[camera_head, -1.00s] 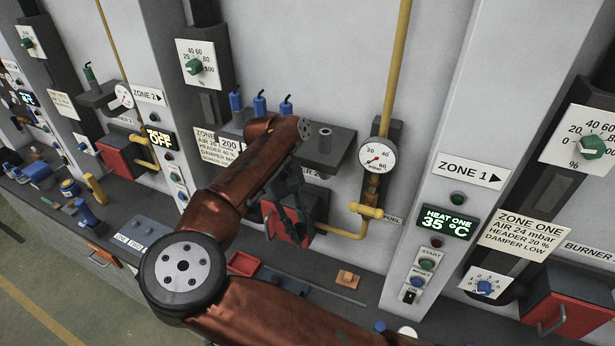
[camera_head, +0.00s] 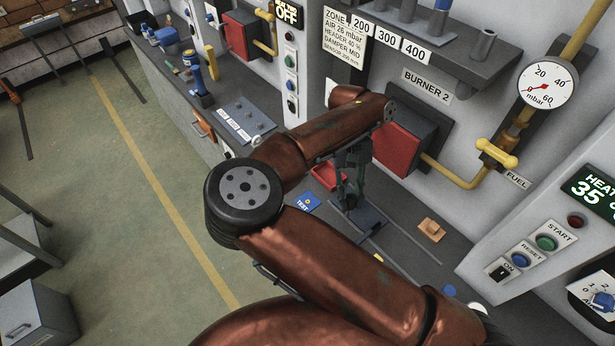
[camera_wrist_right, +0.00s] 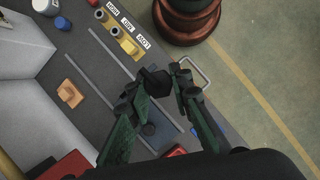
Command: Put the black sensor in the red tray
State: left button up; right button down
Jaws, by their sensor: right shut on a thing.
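In the head view my right gripper (camera_head: 349,198) points down over the bench, close to the right of the red tray (camera_head: 326,177). In the right wrist view its green fingers (camera_wrist_right: 161,85) are closed around a small black piece, the black sensor (camera_wrist_right: 154,80). In the head view the sensor is hard to tell from the dark fingertips. The red tray is partly hidden behind the gripper and arm; a red bit of it (camera_wrist_right: 177,151) shows at the bottom of the wrist view. My left gripper is not in view.
A dark grey block (camera_head: 368,217) lies below the gripper. A blue TEST pad (camera_head: 307,201) is left of the tray, an orange block (camera_head: 431,229) to the right. The red burner box (camera_head: 397,147) and yellow pipe (camera_head: 452,172) stand behind. Rails (camera_head: 405,250) run along the bench.

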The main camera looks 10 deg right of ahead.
aim_at(328, 178)
jog(key=u, duration=2.4)
jog(key=i, duration=2)
jog(key=z, duration=3.4)
